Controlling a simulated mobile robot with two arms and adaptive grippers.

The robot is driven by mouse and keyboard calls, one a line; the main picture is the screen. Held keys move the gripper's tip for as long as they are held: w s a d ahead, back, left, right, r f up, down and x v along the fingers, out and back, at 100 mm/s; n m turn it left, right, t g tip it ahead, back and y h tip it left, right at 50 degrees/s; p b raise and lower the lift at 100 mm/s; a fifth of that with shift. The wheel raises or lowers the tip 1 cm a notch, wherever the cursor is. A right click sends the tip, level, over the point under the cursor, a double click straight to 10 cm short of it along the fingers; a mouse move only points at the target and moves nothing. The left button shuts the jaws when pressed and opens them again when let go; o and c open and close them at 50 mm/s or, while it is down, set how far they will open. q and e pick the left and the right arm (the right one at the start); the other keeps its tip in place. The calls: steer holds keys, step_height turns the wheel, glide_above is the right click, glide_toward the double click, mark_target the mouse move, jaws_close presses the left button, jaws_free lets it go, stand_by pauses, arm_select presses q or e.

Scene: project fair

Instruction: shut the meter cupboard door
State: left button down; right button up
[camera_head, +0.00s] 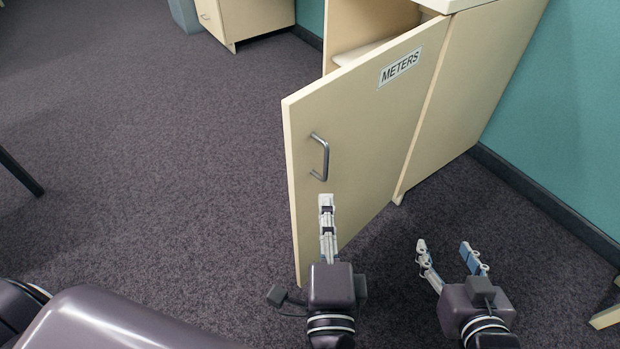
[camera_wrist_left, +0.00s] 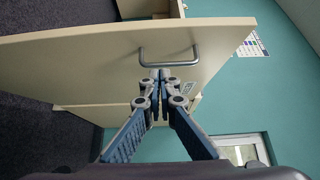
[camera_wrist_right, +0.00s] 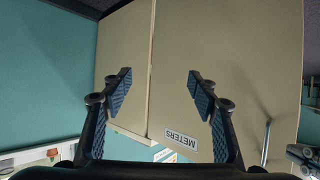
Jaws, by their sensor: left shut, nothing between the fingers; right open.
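The meter cupboard door (camera_head: 370,135) is cream, bears a METERS label (camera_head: 400,67) and stands wide open from the cupboard (camera_head: 470,85). Its grey bar handle (camera_head: 321,157) is near the free edge; the handle also shows in the left wrist view (camera_wrist_left: 168,61). My left gripper (camera_head: 326,200) is shut and empty, its tips in front of the door just below the handle; I cannot tell whether they touch it. My right gripper (camera_head: 447,245) is open and empty, to the right of the door over the carpet.
A teal wall (camera_head: 565,110) with a dark skirting runs along the right. Another cream cabinet (camera_head: 250,18) and a grey bin (camera_head: 185,14) stand at the back. A dark leg (camera_head: 20,173) is at the left edge. Carpet left of the door is clear.

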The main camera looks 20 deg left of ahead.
mark_target(310, 162)
arm_select(q)
steer(key=x, duration=0.4)
steer(key=shift+w+a+b, duration=0.2)
steer(key=shift+w+a, duration=0.25)
steer(key=shift+a, duration=0.4)
steer(key=shift+w+a+b, duration=0.15)
steer(key=shift+w+a, duration=0.3)
steer(key=shift+a, duration=0.4)
arm_select(e)
steer(key=shift+w+a+r+t+y, duration=0.1)
steer(key=shift+w+a+r+t, duration=0.2)
steer(key=shift+r, duration=0.4)
steer(key=shift+w+a+r+t+y, duration=0.1)
steer(key=shift+w+r+t, duration=0.35)
steer(key=shift+r, duration=0.2)
steer(key=shift+w+a+r+t+y, duration=0.15)
steer(key=shift+w+r+t, duration=0.2)
steer(key=shift+r, duration=0.35)
